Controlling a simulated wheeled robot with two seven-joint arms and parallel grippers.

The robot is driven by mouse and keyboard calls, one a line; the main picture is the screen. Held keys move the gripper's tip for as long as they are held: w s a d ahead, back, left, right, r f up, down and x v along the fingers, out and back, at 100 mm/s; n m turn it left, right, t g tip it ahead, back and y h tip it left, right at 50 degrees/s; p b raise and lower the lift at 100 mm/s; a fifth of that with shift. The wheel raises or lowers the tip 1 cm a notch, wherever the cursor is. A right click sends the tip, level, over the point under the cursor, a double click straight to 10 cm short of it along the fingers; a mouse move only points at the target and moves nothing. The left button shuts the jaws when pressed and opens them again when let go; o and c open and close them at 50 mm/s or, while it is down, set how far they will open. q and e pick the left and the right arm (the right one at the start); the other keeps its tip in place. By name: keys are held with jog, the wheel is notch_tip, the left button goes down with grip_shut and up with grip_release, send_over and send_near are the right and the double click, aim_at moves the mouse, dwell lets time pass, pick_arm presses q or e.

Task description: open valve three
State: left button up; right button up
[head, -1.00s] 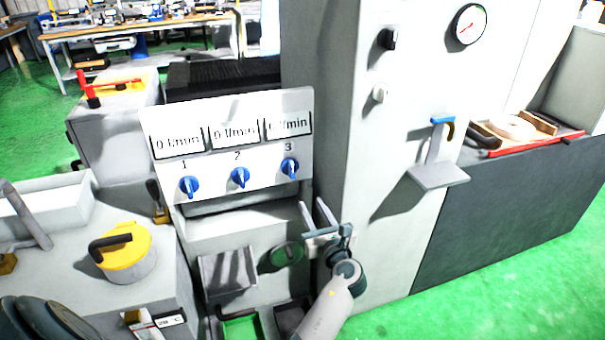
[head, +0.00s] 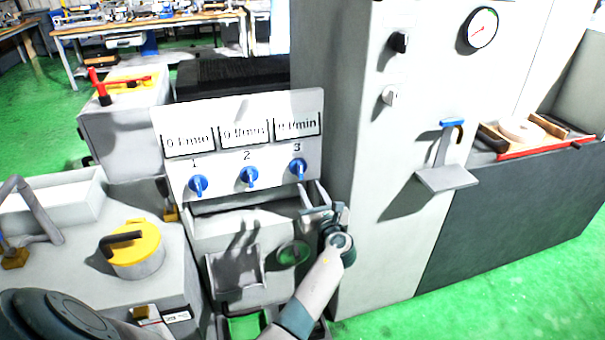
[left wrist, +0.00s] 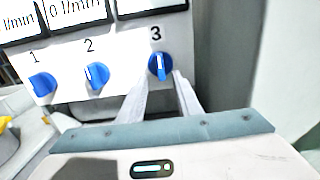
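Valve three (head: 298,169) is a blue round knob under the number 3, the rightmost of three on a white panel (head: 230,193). In the left wrist view, valve three (left wrist: 160,66) shows its handle bar close to upright. My left gripper (head: 312,190) is just below and in front of valve three. Its two fingers (left wrist: 161,82) are apart, with tips pointing up at either side of the knob's lower part. Nothing is held between them, and whether they touch the knob I cannot tell. The display above the knob (head: 297,124) appears to read 0 l/min. My right gripper is not in view.
Valve two (head: 249,177) and valve one (head: 198,184) sit to the left on the same panel. A tall grey machine cabinet (head: 365,200) rises close to the right of valve three. A yellow-lidded pot (head: 137,247) stands at the left. Trays lie below the panel.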

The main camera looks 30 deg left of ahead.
aim_at(301, 172)
pick_arm(q)
jog(key=x, duration=0.8)
jog(key=shift+w+a, duration=0.25)
grip_shut()
